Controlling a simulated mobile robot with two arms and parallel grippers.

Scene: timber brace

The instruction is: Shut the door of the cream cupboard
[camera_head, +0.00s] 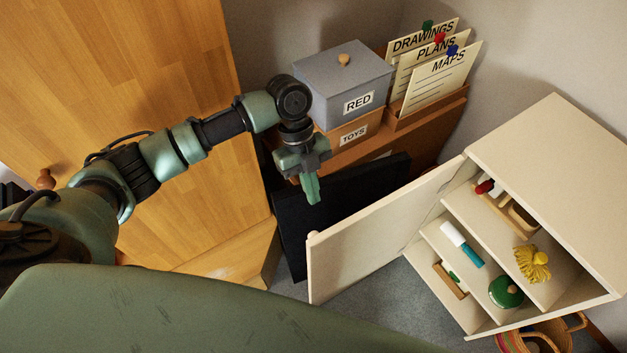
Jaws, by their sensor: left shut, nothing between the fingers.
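The cream cupboard (555,155) stands at the right, with its front facing down and left. Its door (375,235) is swung wide open to the left, hinged at the cupboard's left front edge. A small knob or rounded edge shows at the door's far left top corner. My left gripper (312,197) is shut and empty, pointing down. In the picture it is just above the door's free end; I cannot tell if it touches the door. My right gripper is not in view.
Shelves hold a yellow tassel-like thing (533,264), a green round pot (505,291) and a white-and-teal tube (462,245). A black panel (290,240) stands behind the door. A grey box (340,85) and file cards (440,80) stand behind. A basket (540,338) is below the cupboard.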

